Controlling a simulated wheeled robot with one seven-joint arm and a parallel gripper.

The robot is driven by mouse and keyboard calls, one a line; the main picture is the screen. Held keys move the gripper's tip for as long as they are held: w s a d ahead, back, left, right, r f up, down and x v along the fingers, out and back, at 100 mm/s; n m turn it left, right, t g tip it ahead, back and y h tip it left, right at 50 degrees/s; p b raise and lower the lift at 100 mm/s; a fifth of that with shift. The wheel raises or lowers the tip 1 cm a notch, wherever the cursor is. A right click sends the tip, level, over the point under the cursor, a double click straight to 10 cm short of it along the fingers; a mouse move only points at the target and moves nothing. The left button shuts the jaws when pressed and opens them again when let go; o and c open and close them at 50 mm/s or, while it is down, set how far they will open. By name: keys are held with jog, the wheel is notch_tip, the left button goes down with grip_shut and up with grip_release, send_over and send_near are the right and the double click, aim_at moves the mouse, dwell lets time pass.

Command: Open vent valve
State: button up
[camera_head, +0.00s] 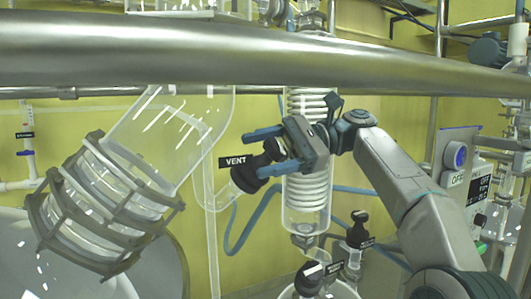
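The vent valve (247,178) sits on a clear glass branch left of the coiled glass column. It has a black body and handle, and a black "VENT" label (235,161) stands at its left. My gripper (252,154) reaches in from the right with its two blue fingers apart. One finger lies above the black handle and the other below it. The handle shows between them, but I cannot tell whether either finger touches it. The gripper body hides part of the column and the handle's right end.
A thick steel pipe (150,52) crosses the upper view in front. A large glass tube with a grey flange clamp (95,215) fills the left. The coiled column (306,200) stands behind my gripper. Other black-handled valves (310,275) sit below, and a control panel (457,165) is at right.

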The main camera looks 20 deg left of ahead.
jog(key=shift+m+y, duration=0.3)
jog(key=shift+m, duration=0.1)
